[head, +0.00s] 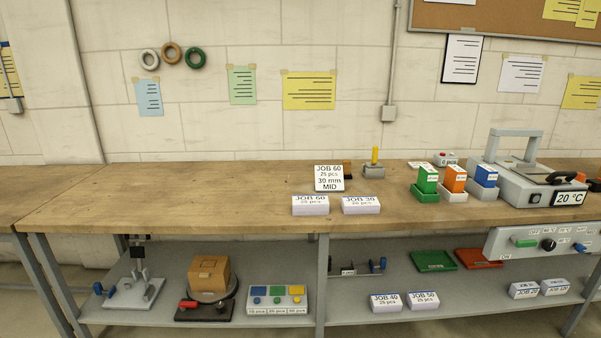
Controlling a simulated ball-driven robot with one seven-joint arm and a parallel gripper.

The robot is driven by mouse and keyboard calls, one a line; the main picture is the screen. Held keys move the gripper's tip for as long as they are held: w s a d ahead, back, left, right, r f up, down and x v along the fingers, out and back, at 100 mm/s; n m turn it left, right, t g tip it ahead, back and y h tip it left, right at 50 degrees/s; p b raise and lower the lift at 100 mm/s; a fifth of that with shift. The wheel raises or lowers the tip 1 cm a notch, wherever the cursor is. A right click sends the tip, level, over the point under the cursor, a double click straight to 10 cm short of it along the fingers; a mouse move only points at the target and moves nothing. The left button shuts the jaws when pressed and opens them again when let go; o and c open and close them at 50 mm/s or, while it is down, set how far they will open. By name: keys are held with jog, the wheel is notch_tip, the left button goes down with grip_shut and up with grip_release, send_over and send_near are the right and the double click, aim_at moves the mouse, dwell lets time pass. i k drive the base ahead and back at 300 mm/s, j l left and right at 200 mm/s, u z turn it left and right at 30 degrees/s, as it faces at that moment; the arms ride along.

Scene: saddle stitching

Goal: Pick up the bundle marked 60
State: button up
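The bundle marked JOB 60 (310,206) is a white block lying near the front edge of the wooden bench top (200,195), in the head view. Smaller print under its mark seems to read 25 pcs. A similar bundle marked JOB 30 (361,206) lies just to its right with a small gap. Behind them stands a white card (329,179) reading JOB 60, 25 pcs, 30 mm, MID. My gripper does not show in this view.
Green (427,181), orange (455,181) and blue (485,178) boxes stand right of the bundles, beside a grey machine showing 20 °C (530,180). More bundles, including JOB 40 (386,303) and JOB 50 (422,301), lie on the lower shelf. The bench's left is clear.

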aim_at(302, 205)
jog(key=i+j, duration=0.15)
jog(key=i, duration=1.2)
